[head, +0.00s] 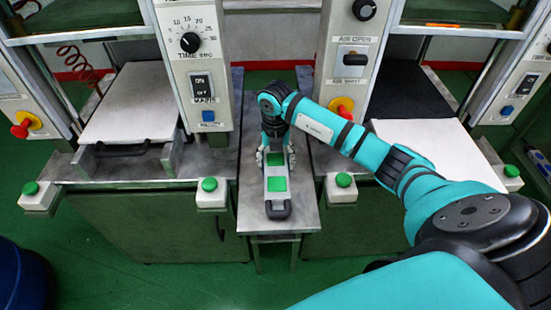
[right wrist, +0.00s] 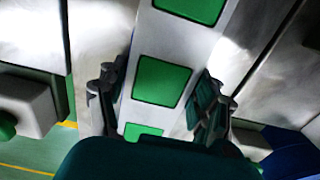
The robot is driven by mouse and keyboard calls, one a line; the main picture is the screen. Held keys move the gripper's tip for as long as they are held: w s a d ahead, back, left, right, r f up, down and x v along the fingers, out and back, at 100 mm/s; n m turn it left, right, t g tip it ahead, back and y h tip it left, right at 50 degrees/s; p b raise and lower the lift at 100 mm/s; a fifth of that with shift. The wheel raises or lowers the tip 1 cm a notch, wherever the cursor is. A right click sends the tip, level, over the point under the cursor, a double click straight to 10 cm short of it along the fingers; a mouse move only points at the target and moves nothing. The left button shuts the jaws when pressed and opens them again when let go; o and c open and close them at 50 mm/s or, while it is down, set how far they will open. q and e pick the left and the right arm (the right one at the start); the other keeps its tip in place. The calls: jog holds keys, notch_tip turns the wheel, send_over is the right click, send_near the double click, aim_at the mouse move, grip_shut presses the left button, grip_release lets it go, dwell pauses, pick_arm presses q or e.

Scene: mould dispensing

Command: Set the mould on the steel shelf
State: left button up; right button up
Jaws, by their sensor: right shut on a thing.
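The mould (head: 277,196) is a narrow pale grey bar with green square pockets and a black handle at its near end. It lies lengthwise over the narrow steel shelf (head: 308,212) between the two presses. I cannot tell whether it touches the shelf or hangs just above it. My right gripper (head: 275,158) points down and is shut on the mould, with a finger on each long side. In the right wrist view the mould (right wrist: 165,50) runs between the fingers of the gripper (right wrist: 158,100). The far end of the mould is hidden by my right arm in the head view. My left gripper is not in view.
Presses with control panels (head: 193,60) stand on both sides of the shelf. Green-button boxes (head: 211,193) flank its near part. A white plate with a black handle (head: 130,105) lies in the left press. A blue bin (head: 20,280) stands at the lower left.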

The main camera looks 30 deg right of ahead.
jog(key=o, duration=1.7)
jog(key=shift+r, duration=0.2)
notch_tip(320, 180, up, 12)
jog(key=b, duration=0.1)
jog(key=shift+f, duration=0.15)
